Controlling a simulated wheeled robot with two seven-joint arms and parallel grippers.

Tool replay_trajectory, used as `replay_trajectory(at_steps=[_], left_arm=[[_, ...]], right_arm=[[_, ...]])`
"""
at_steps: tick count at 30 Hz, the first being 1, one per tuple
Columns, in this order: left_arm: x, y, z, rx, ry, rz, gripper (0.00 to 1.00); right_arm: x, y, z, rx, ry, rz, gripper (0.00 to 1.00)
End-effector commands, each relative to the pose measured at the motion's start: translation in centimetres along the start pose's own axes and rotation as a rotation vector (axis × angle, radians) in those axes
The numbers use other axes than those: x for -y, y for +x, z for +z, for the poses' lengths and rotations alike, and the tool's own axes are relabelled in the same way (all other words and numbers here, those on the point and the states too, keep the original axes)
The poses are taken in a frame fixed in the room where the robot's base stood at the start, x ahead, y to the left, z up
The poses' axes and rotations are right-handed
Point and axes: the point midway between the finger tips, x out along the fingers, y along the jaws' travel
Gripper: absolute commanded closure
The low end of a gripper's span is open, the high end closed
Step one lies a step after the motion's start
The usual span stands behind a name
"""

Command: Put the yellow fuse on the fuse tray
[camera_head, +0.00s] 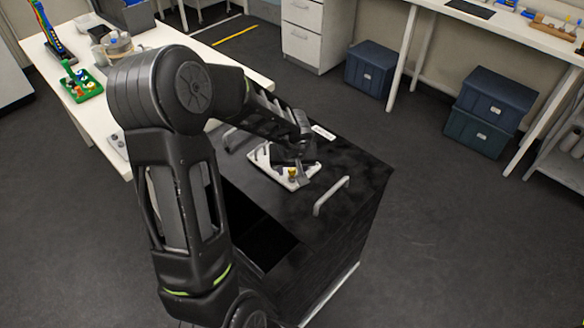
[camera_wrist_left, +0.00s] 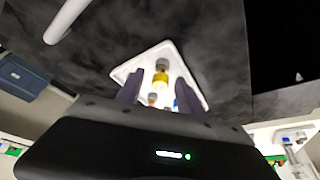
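The yellow fuse (camera_head: 292,173) is a small yellow cylinder at the near right part of the white tray (camera_head: 262,163), which lies on the black cart top. In the left wrist view the yellow fuse (camera_wrist_left: 161,78) has a light metal cap and shows between my gripper fingers, over the white tray (camera_wrist_left: 127,68). My left gripper (camera_head: 298,178) is low over the tray. In the wrist view its two fingers (camera_wrist_left: 160,90) are apart, with a gap on each side of the fuse. Contact with the fuse cannot be seen. My right gripper is not in view.
Red and blue bits show behind the fuse in the wrist view. The black cart (camera_head: 350,175) has raised grey handles (camera_head: 331,196). A white table (camera_head: 105,118) stands left with a green tray (camera_head: 84,87). Dark bins (camera_head: 371,68) stand behind; open floor lies right.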

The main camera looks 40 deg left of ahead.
Motion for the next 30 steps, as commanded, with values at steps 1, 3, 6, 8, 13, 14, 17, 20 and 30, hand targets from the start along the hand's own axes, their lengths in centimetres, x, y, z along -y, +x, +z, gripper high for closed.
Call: replay_trajectory(at_steps=[1,3,6,8,13,14,17,20,30], left_arm=[[0.0,0.0,0.0,0.0,0.0,0.0,0.55],[0.0,0.0,0.0,0.0,0.0,0.0,0.55],[0.0,0.0,0.0,0.0,0.0,0.0,0.55],[0.0,0.0,0.0,0.0,0.0,0.0,0.55],[0.0,0.0,0.0,0.0,0.0,0.0,0.55],[0.0,-0.7,-0.1,-0.002,-0.001,0.001,0.55],[0.0,-2.5,-0.2,-0.002,0.0,0.0,0.55],[0.0,-4.4,-0.2,-0.003,-0.001,0.001,0.55],[0.0,-7.8,0.0,0.0,0.0,0.001,0.55]], right_arm=[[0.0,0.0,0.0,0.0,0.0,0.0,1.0],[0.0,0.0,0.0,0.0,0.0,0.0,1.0],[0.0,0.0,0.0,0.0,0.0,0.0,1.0],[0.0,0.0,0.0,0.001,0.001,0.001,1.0],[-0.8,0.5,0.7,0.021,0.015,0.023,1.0],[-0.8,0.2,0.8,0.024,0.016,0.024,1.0],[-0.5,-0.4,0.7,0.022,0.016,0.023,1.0],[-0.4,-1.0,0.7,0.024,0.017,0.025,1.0],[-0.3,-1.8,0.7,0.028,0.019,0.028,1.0]])
